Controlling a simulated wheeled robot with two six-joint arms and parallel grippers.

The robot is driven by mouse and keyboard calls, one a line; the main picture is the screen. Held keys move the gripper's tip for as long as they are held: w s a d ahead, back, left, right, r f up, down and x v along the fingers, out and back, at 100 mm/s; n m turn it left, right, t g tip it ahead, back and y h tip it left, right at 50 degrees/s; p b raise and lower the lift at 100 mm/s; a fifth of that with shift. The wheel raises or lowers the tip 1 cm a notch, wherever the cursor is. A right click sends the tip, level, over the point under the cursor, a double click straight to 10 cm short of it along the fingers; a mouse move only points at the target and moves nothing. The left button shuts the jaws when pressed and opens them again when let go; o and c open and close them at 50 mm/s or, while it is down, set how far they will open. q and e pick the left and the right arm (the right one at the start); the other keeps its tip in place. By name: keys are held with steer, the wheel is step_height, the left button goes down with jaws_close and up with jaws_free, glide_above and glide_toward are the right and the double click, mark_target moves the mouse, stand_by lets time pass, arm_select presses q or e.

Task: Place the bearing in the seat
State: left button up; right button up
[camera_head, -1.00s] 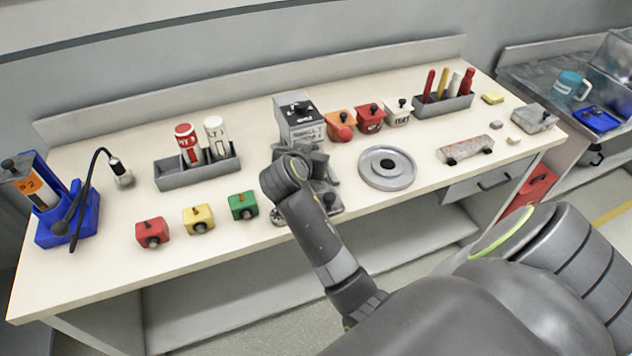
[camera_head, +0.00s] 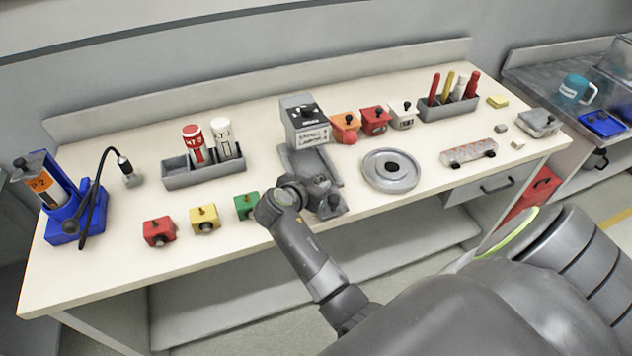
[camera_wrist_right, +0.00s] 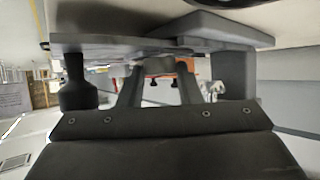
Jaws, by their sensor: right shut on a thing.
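My right gripper (camera_head: 322,190) is low over the front of the grey press stand (camera_head: 305,122), close to the stand's base. In the right wrist view the two fingers (camera_wrist_right: 158,82) are shut on a grey rounded piece, the bearing (camera_wrist_right: 155,66). The piece is partly hidden by the fingers, and in the head view my wrist hides it. Grey flat plates (camera_wrist_right: 205,28) of the stand lie very close to the fingertips. I cannot tell the seat apart from the stand's base, nor whether the bearing touches it. My left gripper is not in view.
A round grey disc (camera_head: 391,169) lies right of the stand. Red (camera_head: 159,231), yellow (camera_head: 205,219) and green (camera_head: 246,205) blocks stand left along the front edge. Orange, red and white blocks stand behind. A grey bottle tray (camera_head: 178,177) is at left.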

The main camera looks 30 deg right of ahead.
steer(key=shift+f, duration=0.2)
steer(key=o, duration=0.7)
steer(key=shift+f, duration=0.1)
